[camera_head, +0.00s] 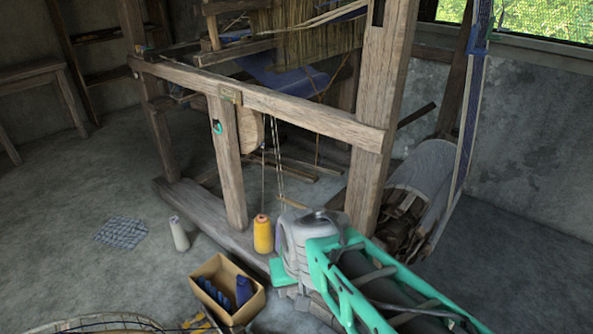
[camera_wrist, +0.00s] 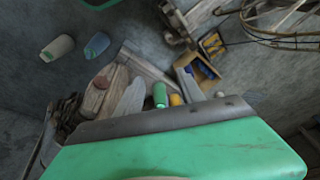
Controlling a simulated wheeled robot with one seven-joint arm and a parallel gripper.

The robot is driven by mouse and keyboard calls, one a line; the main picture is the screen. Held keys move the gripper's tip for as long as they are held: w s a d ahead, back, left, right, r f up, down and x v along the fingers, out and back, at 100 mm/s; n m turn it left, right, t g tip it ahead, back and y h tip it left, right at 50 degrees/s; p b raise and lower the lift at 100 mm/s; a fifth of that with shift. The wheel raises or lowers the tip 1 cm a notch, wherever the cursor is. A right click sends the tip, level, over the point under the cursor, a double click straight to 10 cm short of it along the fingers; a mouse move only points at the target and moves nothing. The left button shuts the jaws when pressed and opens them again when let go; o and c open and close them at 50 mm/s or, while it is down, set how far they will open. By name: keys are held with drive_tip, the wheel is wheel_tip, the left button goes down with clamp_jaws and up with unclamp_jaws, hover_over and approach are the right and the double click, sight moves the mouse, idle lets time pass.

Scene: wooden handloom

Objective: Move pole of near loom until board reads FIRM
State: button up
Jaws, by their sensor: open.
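The near loom (camera_head: 280,108) is a weathered wooden frame with a long beam, upright posts and a floor sill. A small plate (camera_head: 231,96) is on the beam above the short post; I cannot read any word on it, nor tell if it is the board. A teal ring (camera_head: 217,127) hangs on that post, with a rounded wooden piece (camera_head: 250,130) beside it. I cannot tell which part is the pole. My gripper (camera_head: 288,285) is open, low in front of the loom, its fingers mostly hidden. In the wrist view a large green part of mine fills the bottom.
A yellow cone (camera_head: 263,234) and a pale cone (camera_head: 179,233) stand by the sill. An open box (camera_head: 258,301) with blue items is left of my arm. A grey patterned cloth (camera_head: 122,232) lies on the floor.

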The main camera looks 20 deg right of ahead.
drive_tip(key=w+d+f+m+t+h+b, duration=0.2)
drive_tip(key=w+d+f+m, duration=0.4)
drive_tip(key=w, duration=0.6)
drive_tip(key=w+d+f+m+t+h+b, duration=0.2)
drive_tip(key=w+d+m+h, duration=0.15)
drive_tip(key=w+d, duration=0.6)
drive_tip(key=w+d+f+m+t+h+b, duration=0.2)
drive_tip(key=w+d+f+m, duration=0.35)
drive_tip(key=w, duration=0.85)
drive_tip(key=w+d+f+m+t+h+b, duration=0.1)
drive_tip(key=d+f+m+t+h+b, duration=0.2)
drive_tip(key=f, duration=0.6)
drive_tip(key=w+d+f+m+t+h+b, duration=0.1)
drive_tip(key=w+d+f+m+t, duration=0.2)
drive_tip(key=f, duration=0.6)
drive_tip(key=shift+m+t, duration=0.4)
drive_tip(key=shift+t, duration=0.1)
drive_tip(key=b+x, duration=0.1)
drive_tip(key=x, duration=0.1)
drive_tip(key=b+x, duration=0.1)
drive_tip(key=x, duration=0.1)
drive_tip(key=b+x, duration=0.1)
drive_tip(key=x, duration=0.1)
drive_tip(key=shift+s+d+r+b, duration=0.1)
drive_tip(key=shift+s+d+b, duration=0.05)
drive_tip(key=shift+d+b, duration=0.3)
drive_tip(key=shift+w+d+r, duration=0.15)
drive_tip(key=shift+w+r, duration=0.05)
drive_tip(key=shift+w, duration=0.05)
drive_tip(key=shift+c, duration=0.3)
